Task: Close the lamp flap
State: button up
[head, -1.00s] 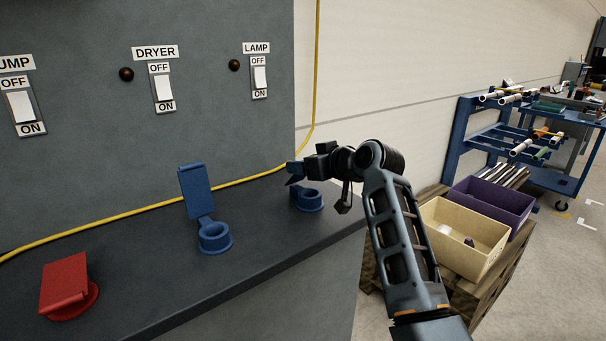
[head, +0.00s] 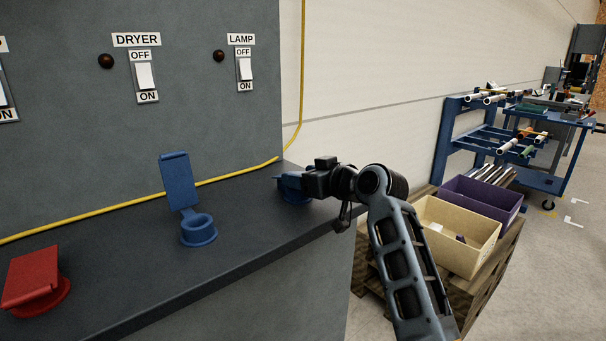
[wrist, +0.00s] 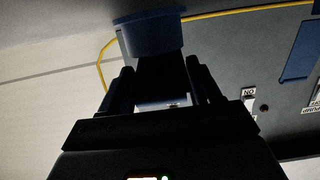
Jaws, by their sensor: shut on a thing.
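The lamp flap (head: 288,176) is blue and sits low at its blue socket (head: 296,194), at the right end of the dark ledge below the LAMP switch (head: 244,66). My gripper (head: 304,184) is at this socket from the right and is shut on the flap. My gripper hides part of flap and socket in the head view, so the flap's exact tilt is hard to tell. In the wrist view, which is upside down and dark, the socket (wrist: 150,36) is just beyond my fingers (wrist: 160,85). A dark piece of the flap (wrist: 162,72) lies between them.
The middle blue flap (head: 178,180) stands upright behind its socket (head: 198,231). A red flap (head: 32,275) is tilted at the left. A yellow cable (head: 120,208) runs along the panel's base. Cream (head: 455,243) and purple bins stand on a pallet at right.

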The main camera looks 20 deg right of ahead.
jog(key=shift+f, duration=0.4)
jog(key=o, duration=1.5)
jog(key=shift+r, duration=0.15)
jog(key=shift+v, duration=3.9)
